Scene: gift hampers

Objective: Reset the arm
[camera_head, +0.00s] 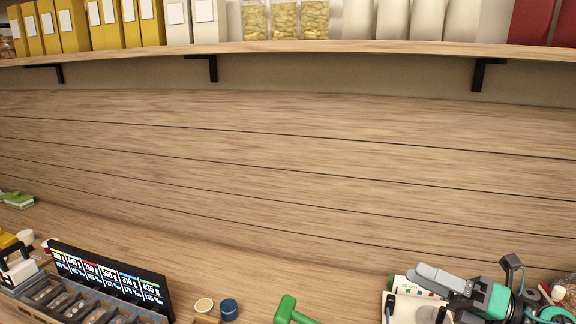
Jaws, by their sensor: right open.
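My right gripper (432,289) is at the lower right, with grey fingers and a teal and black body. Its jaws are open and I see nothing held between them. It is over or beside a white board or tray (404,309) at the bottom edge; I cannot tell whether it touches it. The lower part of this gripper and arm is cut off by the frame. My left gripper does not show.
A dark display with coloured figures (112,283) stands behind a bin of small compartments (38,281) at lower left. Two small round jars, one blue (229,309), and a green handled object (289,310) are at bottom centre. A shelf (330,47) with boxes spans the top.

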